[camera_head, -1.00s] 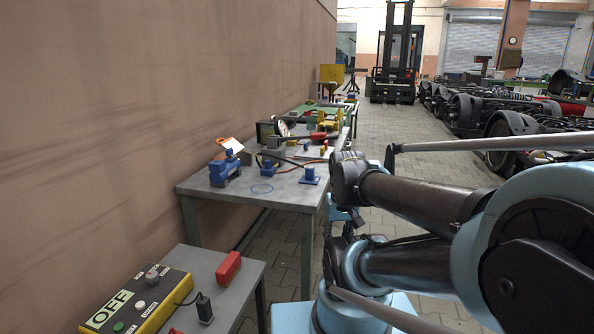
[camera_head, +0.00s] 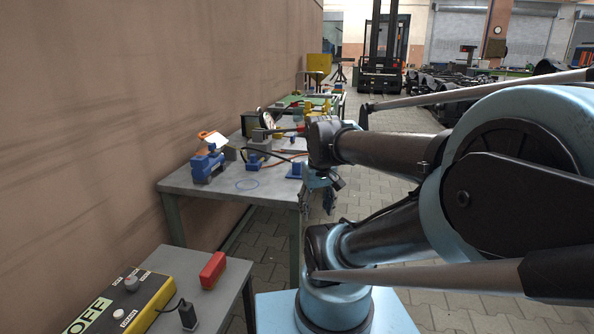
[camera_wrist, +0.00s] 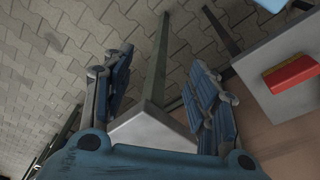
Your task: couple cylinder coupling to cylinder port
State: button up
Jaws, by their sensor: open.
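My gripper (camera_head: 325,190) hangs below my arm beside the right edge of the workbench (camera_head: 185,185) in the head view. In the wrist view its two blue fingers (camera_wrist: 160,92) are wide apart, with nothing held between them. The bench corner (camera_wrist: 155,135) and a leg show behind the gap. On the bench are a blue block (camera_head: 255,161) near a black hose and an orange hose (camera_head: 272,162). Another small blue block (camera_head: 295,171) stands near the right edge, close to my arm. I cannot tell which part is the cylinder coupling or the port.
A wall bounds the left. A forklift (camera_head: 385,55) stands far back.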

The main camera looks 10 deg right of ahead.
jog(key=w+r+n, duration=0.3)
jog(key=w+r, duration=0.4)
notch_tip(320, 180, up, 9)
jog(key=n+g, duration=0.2)
jog(key=n, duration=0.7)
send_over(297, 161)
jog(key=shift+s+r, duration=0.1)
jog(key=shift+r, duration=0.1)
notch_tip(297, 161, down, 12)
jog(key=shift+f, duration=0.1)
jog(key=shift+s+f, duration=0.1)
jog(key=shift+f, duration=2.5)
